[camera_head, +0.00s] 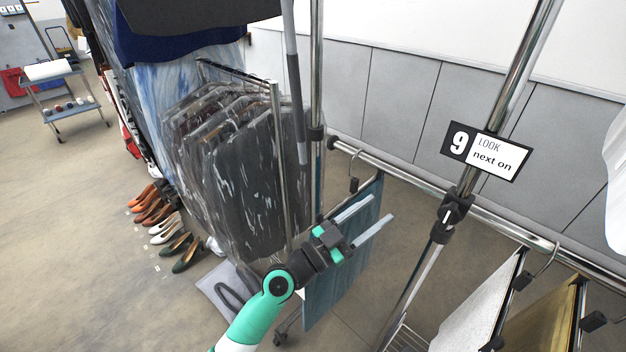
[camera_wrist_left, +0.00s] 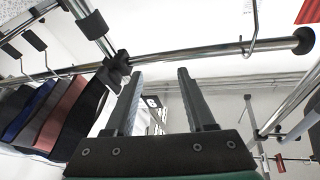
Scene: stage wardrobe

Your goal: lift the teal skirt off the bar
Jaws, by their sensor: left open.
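The teal skirt (camera_head: 345,265) hangs from a hanger with a metal hook (camera_head: 353,184) near the capped end of the chrome bar (camera_head: 400,178). My left gripper (camera_head: 382,208) is open and empty, its two pale fingers in front of the upper part of the skirt and hiding some of it. In the left wrist view the open fingers (camera_wrist_left: 161,72) point toward the bar (camera_wrist_left: 200,52), with a hook (camera_wrist_left: 252,35) over it near the black end cap. The skirt's cloth is not clearly seen there. My right gripper is not in view.
A rack of bagged dark garments (camera_head: 240,170) stands to the left. An upright post (camera_head: 500,105) with a sign (camera_head: 486,151) joins the bar on the right. White (camera_head: 480,305) and gold (camera_head: 545,320) garments hang beyond it. Several shoes (camera_head: 165,225) line the floor at left.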

